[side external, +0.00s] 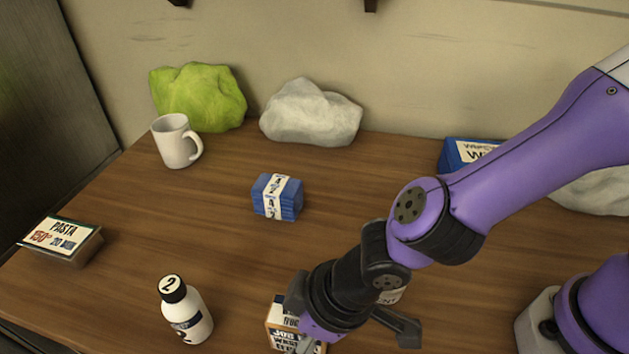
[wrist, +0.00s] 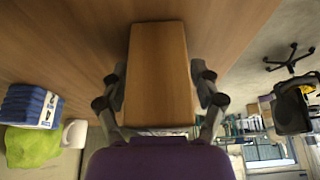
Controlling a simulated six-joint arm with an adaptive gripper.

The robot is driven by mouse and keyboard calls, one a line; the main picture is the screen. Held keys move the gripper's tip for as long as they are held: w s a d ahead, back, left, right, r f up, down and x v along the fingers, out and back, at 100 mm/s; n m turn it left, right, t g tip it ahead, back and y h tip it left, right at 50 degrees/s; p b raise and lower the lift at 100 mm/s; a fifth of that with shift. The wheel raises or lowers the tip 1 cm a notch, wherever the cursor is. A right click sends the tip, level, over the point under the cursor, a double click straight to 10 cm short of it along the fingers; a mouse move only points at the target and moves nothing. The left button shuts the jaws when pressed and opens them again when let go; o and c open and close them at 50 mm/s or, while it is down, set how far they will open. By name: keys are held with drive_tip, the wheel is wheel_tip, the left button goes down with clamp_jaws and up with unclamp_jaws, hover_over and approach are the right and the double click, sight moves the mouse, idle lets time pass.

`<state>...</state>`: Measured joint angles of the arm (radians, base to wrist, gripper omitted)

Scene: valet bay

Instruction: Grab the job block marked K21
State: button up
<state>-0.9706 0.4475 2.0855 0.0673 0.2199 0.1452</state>
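A wooden block with a white printed label (side external: 279,308) stands at the front edge of the side view, partly hidden by my gripper. The label's large words start with "JOB"; I cannot read K21 on it. In the wrist view a plain wooden block (wrist: 158,60) fills the middle, between the two fingers of my gripper (wrist: 158,85). One finger lies along each side of it, very close; I cannot tell whether they touch it. My gripper's fingertips are mostly hidden in the side view.
A white bottle with a black cap (side external: 186,312) stands left of my gripper. Behind are a blue banded stack (side external: 277,197), a white mug (side external: 176,142), a green rock (side external: 198,97), a grey rock (side external: 311,112) and a blue box (side external: 456,156). A PASTA sign block (side external: 62,242) lies far left.

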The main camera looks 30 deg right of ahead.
drive_tip(key=c, duration=0.7)
drive_tip(key=shift+c, duration=0.2)
